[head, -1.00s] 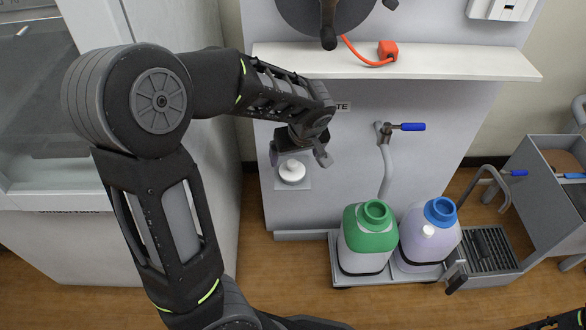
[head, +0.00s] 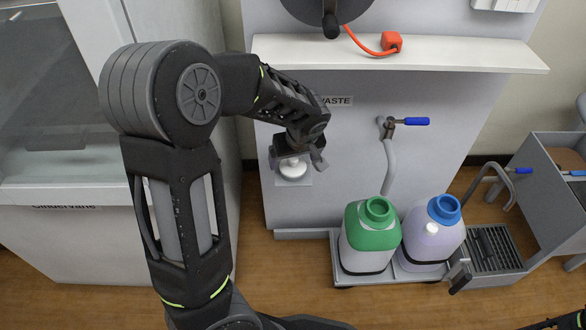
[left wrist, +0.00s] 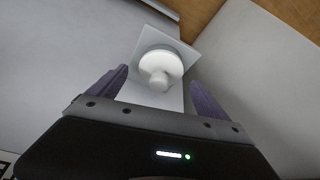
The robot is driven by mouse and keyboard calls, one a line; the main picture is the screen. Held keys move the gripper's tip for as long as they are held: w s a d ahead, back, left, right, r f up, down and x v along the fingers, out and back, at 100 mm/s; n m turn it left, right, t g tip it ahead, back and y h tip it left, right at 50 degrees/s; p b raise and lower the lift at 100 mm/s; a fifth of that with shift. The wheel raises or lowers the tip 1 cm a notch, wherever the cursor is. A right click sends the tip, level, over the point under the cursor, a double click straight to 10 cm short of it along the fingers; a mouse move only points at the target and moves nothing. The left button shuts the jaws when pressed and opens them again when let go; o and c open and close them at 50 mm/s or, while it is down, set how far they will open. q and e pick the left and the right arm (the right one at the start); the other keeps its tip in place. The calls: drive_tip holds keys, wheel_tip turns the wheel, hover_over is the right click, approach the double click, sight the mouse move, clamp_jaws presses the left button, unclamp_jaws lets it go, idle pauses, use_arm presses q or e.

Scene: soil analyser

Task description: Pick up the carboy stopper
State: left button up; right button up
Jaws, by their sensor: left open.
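The white carboy stopper (head: 292,168), a round disc with a knob, sits on a small light shelf plate (head: 306,182) on the front of the grey cabinet. It also shows in the left wrist view (left wrist: 160,66), with its knob towards the camera. My left gripper (head: 297,165) is open, and its fingers stand on either side of the stopper's line in the left wrist view (left wrist: 155,88). The stopper appears just beyond the fingertips; I cannot tell whether they touch it. My right gripper is not clearly in view.
A green-topped carboy (head: 370,238) and a blue-topped carboy (head: 432,235) stand on a low cart (head: 400,277). A white shelf (head: 400,54) juts out above. A blue-handled tap (head: 405,122) is right of the stopper. A grey sink unit (head: 545,165) is far right.

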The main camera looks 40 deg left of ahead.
use_arm(q)
drive_tip(key=shift+x, duration=0.9)
clamp_jaws()
idle(0.7)
